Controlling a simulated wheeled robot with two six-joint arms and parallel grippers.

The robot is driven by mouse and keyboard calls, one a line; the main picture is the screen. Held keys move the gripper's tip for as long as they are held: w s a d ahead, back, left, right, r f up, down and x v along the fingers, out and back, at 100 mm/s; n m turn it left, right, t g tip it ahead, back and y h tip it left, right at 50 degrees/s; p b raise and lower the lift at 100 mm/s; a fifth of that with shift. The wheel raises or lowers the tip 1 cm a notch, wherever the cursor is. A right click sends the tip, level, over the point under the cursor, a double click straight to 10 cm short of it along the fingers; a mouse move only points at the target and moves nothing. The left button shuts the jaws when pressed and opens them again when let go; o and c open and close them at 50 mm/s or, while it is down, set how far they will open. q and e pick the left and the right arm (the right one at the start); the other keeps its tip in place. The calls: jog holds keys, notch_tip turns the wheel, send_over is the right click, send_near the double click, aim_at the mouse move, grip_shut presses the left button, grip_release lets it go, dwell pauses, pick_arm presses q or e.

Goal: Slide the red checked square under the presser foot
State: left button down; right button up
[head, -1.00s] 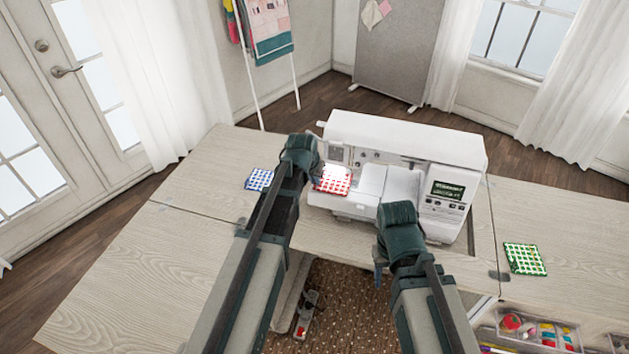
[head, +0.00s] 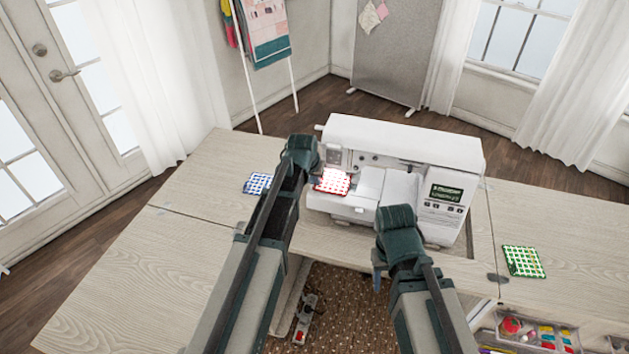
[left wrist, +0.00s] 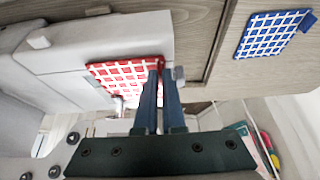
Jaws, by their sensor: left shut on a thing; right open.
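The red checked square (head: 334,181) lies flat at the left end of the white sewing machine (head: 395,165), on the machine's bed below the needle area. My left gripper (head: 318,180) is at its left edge. In the left wrist view my left gripper (left wrist: 160,72) is shut on the edge of the red checked square (left wrist: 122,76). The presser foot is not clear in the head view, and I cannot tell whether the square is under it. My right gripper (head: 378,278) is open and empty in front of the machine, with its fingers mostly hidden.
A blue checked square (head: 257,183) lies on the table (head: 190,190) left of the machine; it also shows in the left wrist view (left wrist: 268,34). A green checked square (head: 523,261) lies on the right. An open drawer with sewing supplies (head: 540,332) is at lower right.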

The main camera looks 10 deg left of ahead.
pick_arm(q)
jog(key=c, duration=0.9)
grip_release()
jog(key=shift+c, duration=0.2)
jog(key=p+v, duration=1.2)
jog(key=v, duration=0.1)
jog(key=shift+s+r, duration=0.15)
jog(key=shift+r, duration=0.2)
